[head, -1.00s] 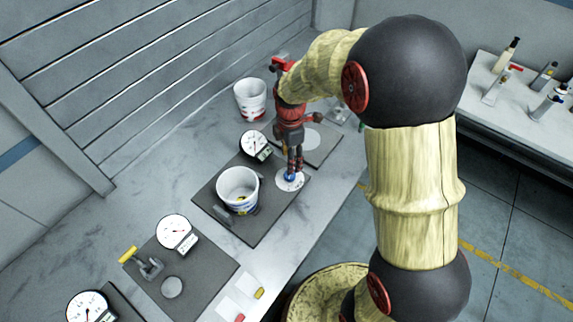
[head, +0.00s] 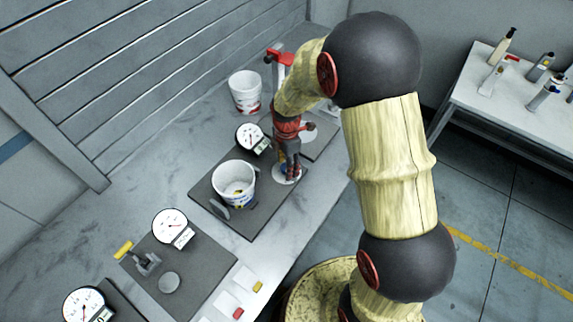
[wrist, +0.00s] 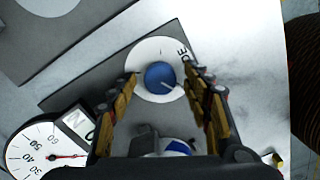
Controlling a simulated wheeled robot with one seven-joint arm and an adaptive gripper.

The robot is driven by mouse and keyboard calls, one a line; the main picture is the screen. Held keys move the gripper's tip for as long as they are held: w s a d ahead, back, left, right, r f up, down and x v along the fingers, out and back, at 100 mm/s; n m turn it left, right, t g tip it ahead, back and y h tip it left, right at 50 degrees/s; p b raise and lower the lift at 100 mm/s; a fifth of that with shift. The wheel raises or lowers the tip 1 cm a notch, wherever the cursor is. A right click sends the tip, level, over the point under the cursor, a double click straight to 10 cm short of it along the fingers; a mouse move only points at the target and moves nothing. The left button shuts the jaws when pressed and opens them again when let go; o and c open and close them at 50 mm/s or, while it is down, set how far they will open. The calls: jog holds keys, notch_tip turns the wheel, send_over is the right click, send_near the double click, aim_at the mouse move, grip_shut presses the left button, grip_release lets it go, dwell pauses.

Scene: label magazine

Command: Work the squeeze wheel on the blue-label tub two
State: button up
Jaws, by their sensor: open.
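A white tub (head: 234,185) with blue on its side stands on a dark plate (head: 262,225) in the head view. The wrist view shows part of what looks like this tub (wrist: 178,147), low between the fingers and mostly hidden by my gripper. A round blue knob (wrist: 159,77) with a pale pointer line sits on a white lettered disc (wrist: 150,50). My gripper (wrist: 161,76) is open, with one fingertip on each side of the knob in that view. Contact cannot be told. In the head view my gripper (head: 289,172) is low over the white disc, largely hiding the knob.
A red-marked white tub (head: 245,92) stands further back. Another plate holds a yellow-handled clamp (head: 147,262). Bottles stand on a side table (head: 470,85).

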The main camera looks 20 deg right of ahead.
jog(key=shift+c, duration=0.3)
jog(key=c, duration=1.1)
